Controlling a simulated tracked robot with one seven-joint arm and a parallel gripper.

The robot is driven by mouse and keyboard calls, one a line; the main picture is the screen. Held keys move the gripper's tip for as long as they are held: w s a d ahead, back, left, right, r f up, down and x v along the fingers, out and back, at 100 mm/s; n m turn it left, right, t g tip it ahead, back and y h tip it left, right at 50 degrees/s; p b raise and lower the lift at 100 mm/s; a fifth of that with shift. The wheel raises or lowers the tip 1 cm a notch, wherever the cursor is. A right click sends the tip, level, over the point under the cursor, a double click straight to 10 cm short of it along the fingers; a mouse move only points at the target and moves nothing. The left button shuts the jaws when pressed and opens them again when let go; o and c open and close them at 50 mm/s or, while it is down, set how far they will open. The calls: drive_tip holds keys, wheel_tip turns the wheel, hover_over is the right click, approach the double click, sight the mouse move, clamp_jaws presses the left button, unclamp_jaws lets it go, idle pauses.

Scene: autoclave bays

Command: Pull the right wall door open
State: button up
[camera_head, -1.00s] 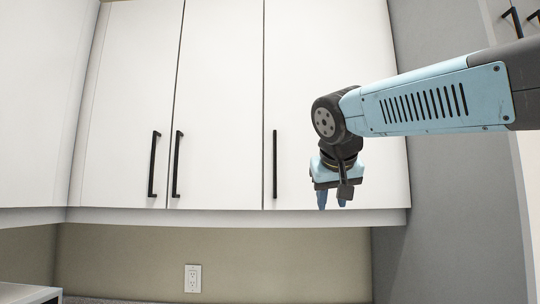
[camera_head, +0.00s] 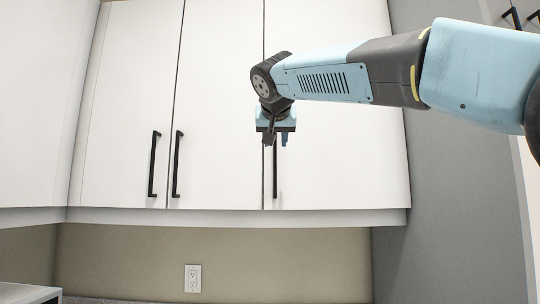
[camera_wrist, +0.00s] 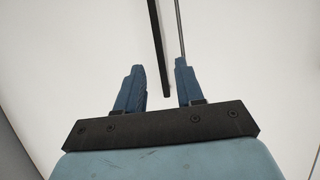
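The right wall door (camera_head: 335,150) is a flat white cabinet door and looks shut. Its black vertical bar handle (camera_head: 275,175) is near the door's left edge, and my gripper covers the upper part of it. My gripper (camera_head: 275,142) points down in front of the handle's upper part. In the wrist view my gripper (camera_wrist: 158,85) has its two blue fingers spread apart with nothing between their tips that I can see held. The handle (camera_wrist: 160,45) shows there as a dark bar ending between the fingers; contact cannot be told. A thin door seam (camera_wrist: 179,30) runs by the right finger.
Two more white doors (camera_head: 215,110) with black handles (camera_head: 153,165) are to the left. A grey side panel (camera_head: 440,180) stands to the right. Below the cabinet is a beige wall with an outlet (camera_head: 193,278). The space in front of the doors looks clear.

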sight(275, 152)
drive_tip(key=x, duration=0.7)
drive_tip(key=shift+w+f, duration=0.2)
drive_tip(key=shift+w, duration=0.15)
clamp_jaws()
